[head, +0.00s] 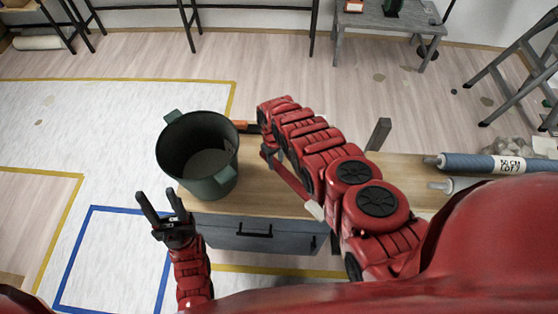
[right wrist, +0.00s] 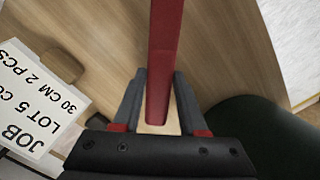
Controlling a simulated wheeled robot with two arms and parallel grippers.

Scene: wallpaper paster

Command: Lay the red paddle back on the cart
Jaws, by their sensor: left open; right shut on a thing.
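The cart (head: 232,202) has a pale wood top and a blue-grey drawer front. My right gripper (right wrist: 160,78) is shut on the red paddle (right wrist: 166,40). The paddle's pale tan part lies between the fingers, and its red strip runs upward in the right wrist view, over the wood top. In the head view the paddle (head: 291,178) shows as a thin red strip beside my right arm, which hides much of it. I cannot tell whether it touches the top. My left gripper (head: 157,195) is open and empty, left of the cart's front.
A dark green bucket (head: 226,181) stands on the cart's left end. A white job card (right wrist: 35,100) lies left in the right wrist view. A blue roll (head: 480,162) is at the right. An orange-handled tool (head: 243,126) lies behind the bucket. A grey post (head: 378,134) rises at the back.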

